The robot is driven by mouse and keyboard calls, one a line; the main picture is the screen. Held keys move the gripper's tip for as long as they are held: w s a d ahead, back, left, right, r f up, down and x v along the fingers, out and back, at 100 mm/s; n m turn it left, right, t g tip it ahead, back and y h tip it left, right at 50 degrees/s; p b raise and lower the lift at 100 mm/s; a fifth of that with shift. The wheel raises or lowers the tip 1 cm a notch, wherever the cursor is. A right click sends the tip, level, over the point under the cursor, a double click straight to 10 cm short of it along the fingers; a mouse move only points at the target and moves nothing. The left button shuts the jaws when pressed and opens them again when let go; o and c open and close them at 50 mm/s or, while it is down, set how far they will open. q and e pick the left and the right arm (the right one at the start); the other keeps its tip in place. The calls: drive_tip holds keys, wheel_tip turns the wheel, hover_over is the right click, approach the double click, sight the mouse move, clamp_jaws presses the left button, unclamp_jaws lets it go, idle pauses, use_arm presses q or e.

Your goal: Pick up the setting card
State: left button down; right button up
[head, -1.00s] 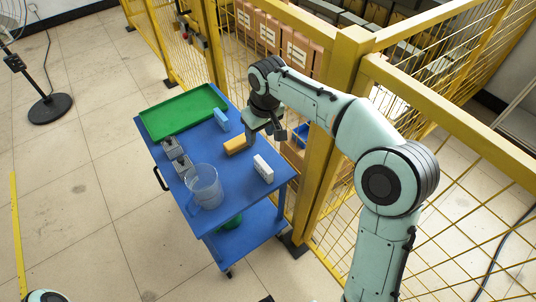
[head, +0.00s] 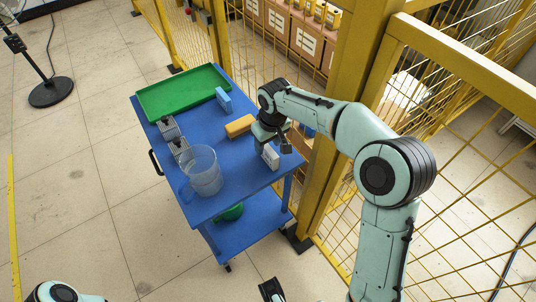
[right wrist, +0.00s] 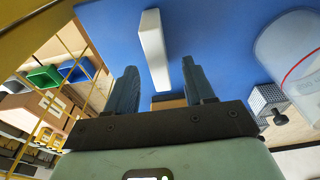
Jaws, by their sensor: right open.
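A white upright block-like card (head: 270,157) stands near the right edge of the blue cart's top. I take it as the setting card, though no writing on it is readable. My right gripper (head: 266,143) is above and beside it, partly covering it in the head view. In the right wrist view, the white card (right wrist: 153,48) lies ahead of the open fingers (right wrist: 162,82), roughly between their lines, with nothing held. A dark part at the bottom edge of the head view (head: 271,290) may be my left gripper; its jaws cannot be made out.
On the cart top (head: 218,144) are a yellow block (head: 239,126), a blue block (head: 223,99), a green tray (head: 185,92), a clear jug (head: 204,172) and small grey metal pieces (head: 170,129). A yellow mesh fence and post (head: 340,100) stand close on the right.

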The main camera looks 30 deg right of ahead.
sight(268, 148)
drive_tip(key=shift+w+d+f+b, duration=0.1)
drive_tip(key=shift+w+f+b, duration=0.1)
drive_tip(key=shift+f, duration=1.05)
drive_tip(key=shift+w+f+b, duration=0.1)
drive_tip(key=shift+f+b, duration=0.05)
drive_tip(key=shift+f, duration=1.1)
drive_tip(key=shift+f, duration=0.25)
clamp_jaws()
